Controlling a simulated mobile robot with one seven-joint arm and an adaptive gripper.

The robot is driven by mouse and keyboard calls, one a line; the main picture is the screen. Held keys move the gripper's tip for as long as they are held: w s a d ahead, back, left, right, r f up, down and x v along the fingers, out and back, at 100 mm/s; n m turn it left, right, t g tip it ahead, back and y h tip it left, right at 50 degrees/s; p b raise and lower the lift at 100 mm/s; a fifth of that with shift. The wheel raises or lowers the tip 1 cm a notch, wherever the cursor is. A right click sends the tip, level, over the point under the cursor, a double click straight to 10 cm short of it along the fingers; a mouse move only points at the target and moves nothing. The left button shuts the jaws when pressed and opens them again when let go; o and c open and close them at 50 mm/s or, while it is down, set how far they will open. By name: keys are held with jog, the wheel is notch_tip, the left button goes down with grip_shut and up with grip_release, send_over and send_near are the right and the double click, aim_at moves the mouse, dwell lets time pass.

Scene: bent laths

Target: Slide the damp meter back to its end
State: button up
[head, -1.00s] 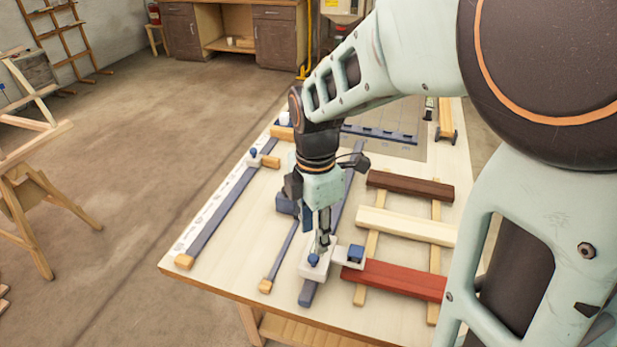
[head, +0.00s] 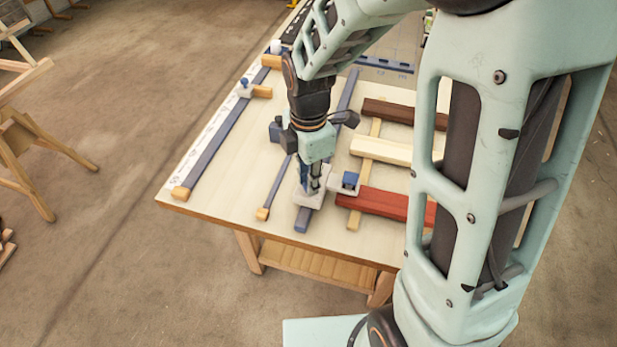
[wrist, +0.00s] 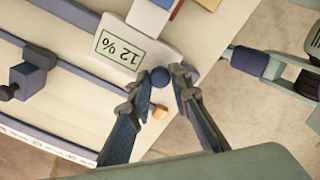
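The damp meter (wrist: 122,50) is a white carriage with a display reading 12 % and a round blue knob (wrist: 160,77). It sits on a blue rail (head: 303,222), close to the rail's near end; it also shows in the head view (head: 309,200). My gripper (wrist: 162,75) points down at the meter, its two fingertips close on either side of the knob and seeming to touch it. In the head view my gripper (head: 310,186) partly hides the meter and its knob.
A white block with a blue top (head: 349,183) stands right beside the meter. A red board (head: 385,205), a pale board (head: 392,152) and a dark board (head: 398,114) lie across slats. Another blue rail (head: 215,140) with a small slider runs left. The table's front edge is near.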

grip_shut()
jog(key=shift+w, duration=0.15)
